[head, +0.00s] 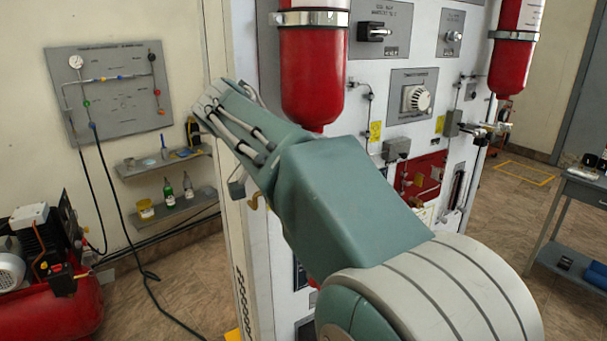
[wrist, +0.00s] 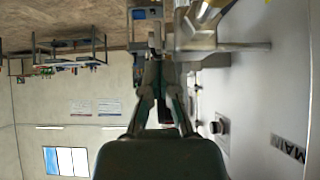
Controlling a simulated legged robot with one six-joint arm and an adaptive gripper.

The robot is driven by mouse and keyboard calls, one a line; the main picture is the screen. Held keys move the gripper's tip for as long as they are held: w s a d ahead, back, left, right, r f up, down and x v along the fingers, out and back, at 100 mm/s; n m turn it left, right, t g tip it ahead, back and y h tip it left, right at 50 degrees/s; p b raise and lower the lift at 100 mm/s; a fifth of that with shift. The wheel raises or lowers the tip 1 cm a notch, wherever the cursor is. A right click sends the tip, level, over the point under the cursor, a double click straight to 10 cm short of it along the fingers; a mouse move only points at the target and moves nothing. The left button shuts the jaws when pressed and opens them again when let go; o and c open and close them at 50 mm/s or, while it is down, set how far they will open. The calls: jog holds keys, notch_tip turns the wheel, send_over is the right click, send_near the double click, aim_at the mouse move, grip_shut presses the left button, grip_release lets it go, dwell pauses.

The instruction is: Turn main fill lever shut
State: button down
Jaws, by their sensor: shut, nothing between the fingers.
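In the wrist view, a metal fitting with a grey bar-like handle (wrist: 235,46) stands out from the pale panel at the upper right. It looks like the main fill lever, but its full shape is cut off at the top edge. The black letters MAIN (wrist: 288,148) show on the panel at lower right. My gripper (wrist: 159,62) is shut and empty, with its fingertips just left of the fitting. I cannot tell whether they touch it.
The white panel (head: 268,200) carries a red cylinder (head: 313,80), a second red cylinder (head: 511,70) and a white knob (head: 416,98). A red compressor (head: 62,312) stands at lower left. A grey cart (head: 584,190) stands at right.

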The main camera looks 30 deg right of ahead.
jog(key=shift+d+f, duration=0.1)
jog(key=shift+d, duration=0.05)
jog(key=shift+d+f+y, duration=0.2)
jog(key=shift+y, duration=0.5)
jog(key=shift+d+f, duration=0.15)
jog(key=shift+f, duration=0.65)
jog(key=shift+r, duration=0.15)
dwell(0.7)
jog(key=shift+r, duration=0.7)
